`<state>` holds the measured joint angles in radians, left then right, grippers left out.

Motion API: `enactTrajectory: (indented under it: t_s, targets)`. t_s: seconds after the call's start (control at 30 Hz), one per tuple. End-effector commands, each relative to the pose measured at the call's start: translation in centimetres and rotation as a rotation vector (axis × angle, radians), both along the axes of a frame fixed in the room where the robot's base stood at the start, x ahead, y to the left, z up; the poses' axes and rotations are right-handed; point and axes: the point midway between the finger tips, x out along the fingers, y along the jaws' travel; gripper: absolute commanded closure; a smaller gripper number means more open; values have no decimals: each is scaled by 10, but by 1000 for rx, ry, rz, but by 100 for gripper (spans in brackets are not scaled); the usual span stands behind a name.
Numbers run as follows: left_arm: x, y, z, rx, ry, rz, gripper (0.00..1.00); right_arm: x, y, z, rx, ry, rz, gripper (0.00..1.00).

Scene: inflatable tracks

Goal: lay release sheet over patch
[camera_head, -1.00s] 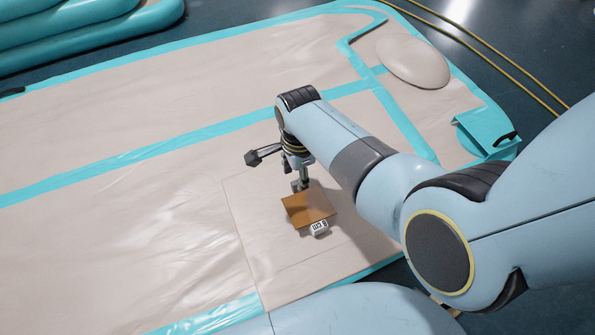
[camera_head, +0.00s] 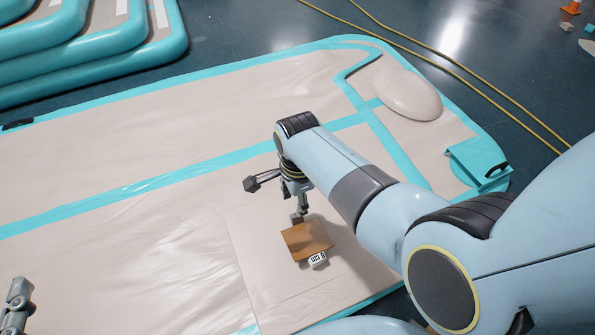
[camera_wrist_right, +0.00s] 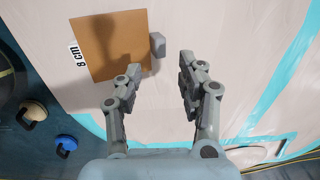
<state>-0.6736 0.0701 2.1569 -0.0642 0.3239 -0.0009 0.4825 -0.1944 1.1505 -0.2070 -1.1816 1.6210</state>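A brown square sheet (camera_head: 306,240) lies on a pale square panel (camera_head: 262,285) on the beige track. It also shows in the right wrist view (camera_wrist_right: 108,48). A white "8 cm" label (camera_head: 318,260) is at its near edge. A small grey block (camera_wrist_right: 157,45) is at its edge in the right wrist view. I cannot tell whether a patch lies under the brown sheet. My right gripper (camera_wrist_right: 160,75) is open and empty beside the sheet; its fingers show just past the sheet's far edge in the head view (camera_head: 300,214). My left gripper (camera_head: 18,292) is partly seen, its fingertips unclear.
The beige track with turquoise bands (camera_head: 150,190) fills most of the floor. A beige oval pad (camera_head: 410,93) and a turquoise flap (camera_head: 478,160) are at its right end. Inflated turquoise tubes (camera_head: 90,50) lie at the upper left. Yellow hoses (camera_head: 440,68) cross the floor.

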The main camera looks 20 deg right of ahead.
Motion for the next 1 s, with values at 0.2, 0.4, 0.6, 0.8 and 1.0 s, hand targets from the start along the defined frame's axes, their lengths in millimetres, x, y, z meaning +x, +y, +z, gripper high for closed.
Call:
enactTrajectory:
  t_s: [0.2, 0.4, 0.6, 0.8, 1.0]
  targets:
    - [-26, 7, -38, 4, 287, 34, 60, 1, 0, 23, 0, -5, 0, 60]
    - [-52, 12, -62, 7, 543, 58, 60, 0, 0, 40, 0, -4, 0, 60]
    - [-47, 14, -47, 13, 692, 68, 60, -1, 0, 55, 0, -4, 0, 60]
    - [-51, 14, -26, 19, 847, 73, 60, -2, 0, 71, 0, -4, 0, 60]
    - [-62, 14, -3, 28, 990, 73, 60, -2, 0, 84, 0, -3, 0, 60]
